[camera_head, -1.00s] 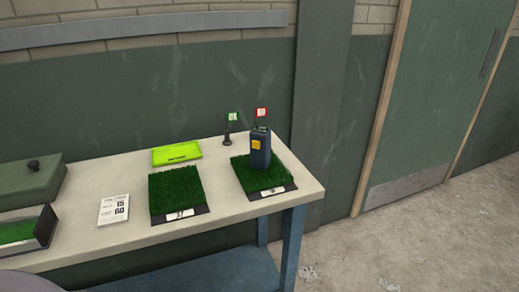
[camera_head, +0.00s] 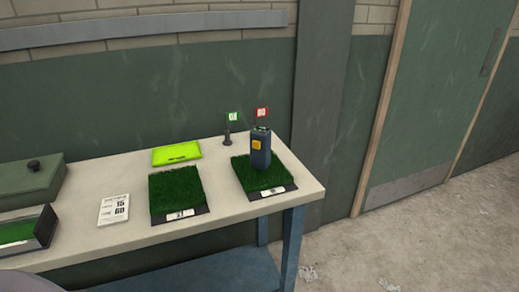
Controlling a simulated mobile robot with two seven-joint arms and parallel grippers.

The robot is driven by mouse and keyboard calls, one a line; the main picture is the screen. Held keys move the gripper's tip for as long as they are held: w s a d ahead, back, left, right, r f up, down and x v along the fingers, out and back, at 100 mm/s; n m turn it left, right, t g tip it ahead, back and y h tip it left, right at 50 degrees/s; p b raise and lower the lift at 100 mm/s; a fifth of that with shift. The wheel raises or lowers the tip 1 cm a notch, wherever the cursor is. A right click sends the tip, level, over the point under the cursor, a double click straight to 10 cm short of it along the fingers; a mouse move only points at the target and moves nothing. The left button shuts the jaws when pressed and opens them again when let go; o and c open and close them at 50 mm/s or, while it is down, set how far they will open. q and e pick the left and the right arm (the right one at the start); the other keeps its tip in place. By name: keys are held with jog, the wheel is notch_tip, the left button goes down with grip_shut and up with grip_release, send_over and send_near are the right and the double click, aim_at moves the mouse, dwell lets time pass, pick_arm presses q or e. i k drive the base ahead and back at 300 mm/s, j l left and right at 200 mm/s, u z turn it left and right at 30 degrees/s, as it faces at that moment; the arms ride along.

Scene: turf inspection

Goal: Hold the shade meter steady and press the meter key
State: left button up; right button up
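The shade meter (camera_head: 261,152) is a dark blue upright box with a yellow-orange key (camera_head: 257,146) on its front face. It stands on the right-hand turf sample (camera_head: 279,176), near the right end of the table. Its top is dark, with small details too small to read. Neither of my grippers shows in the head view, and nothing is touching the meter.
A second turf sample (camera_head: 175,190) lies left of the meter. A lime-green pad (camera_head: 176,153), a white card (camera_head: 114,209), a green box (camera_head: 30,182) and a tray (camera_head: 28,232) share the table (camera_head: 224,210). Small green (camera_head: 233,116) and red (camera_head: 262,112) flags stand behind.

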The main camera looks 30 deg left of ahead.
aim_at(255, 144)
jog(key=i+l, duration=0.15)
jog(key=i, duration=0.3)
jog(key=i+l+u, duration=0.4)
jog(key=i+u, duration=0.15)
jog(key=i, duration=0.15)
